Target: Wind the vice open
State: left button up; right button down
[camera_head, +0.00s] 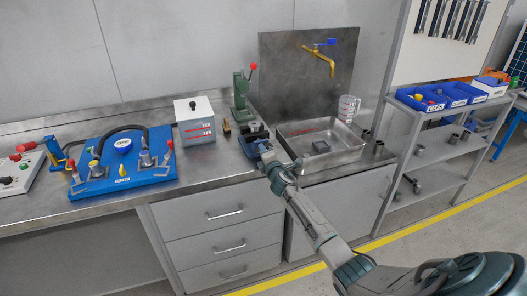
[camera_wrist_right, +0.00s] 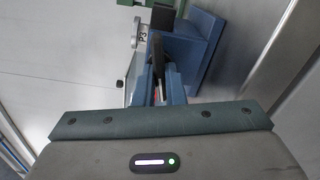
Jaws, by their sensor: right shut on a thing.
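The blue vice (camera_head: 251,134) stands on the steel bench, in front of the green press. It shows as a blue block (camera_wrist_right: 205,45) at the upper middle of the right wrist view. My right gripper (camera_head: 264,150) reaches the front of the vice from the lower right. In the right wrist view its blue fingers (camera_wrist_right: 158,85) are shut on the dark vice handle (camera_wrist_right: 157,52). The fingers and arm hide part of the handle in the head view, and the jaw gap cannot be made out. My left gripper is not in view.
A green press (camera_head: 240,95) with a red-knobbed lever stands behind the vice. A steel sink (camera_head: 345,155) is close on the right. A white-lidded box (camera_head: 195,120) and a blue pump board (camera_head: 140,182) stand left. Drawers (camera_head: 220,213) are below the bench edge.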

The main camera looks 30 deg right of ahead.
jog(key=shift+f+n, duration=0.15)
jog(key=shift+n, duration=0.15)
jog(key=c, duration=1.5)
grip_release()
jog(key=shift+s, duration=0.1)
jog(key=v, duration=1)
jog(key=shift+s, duration=0.35)
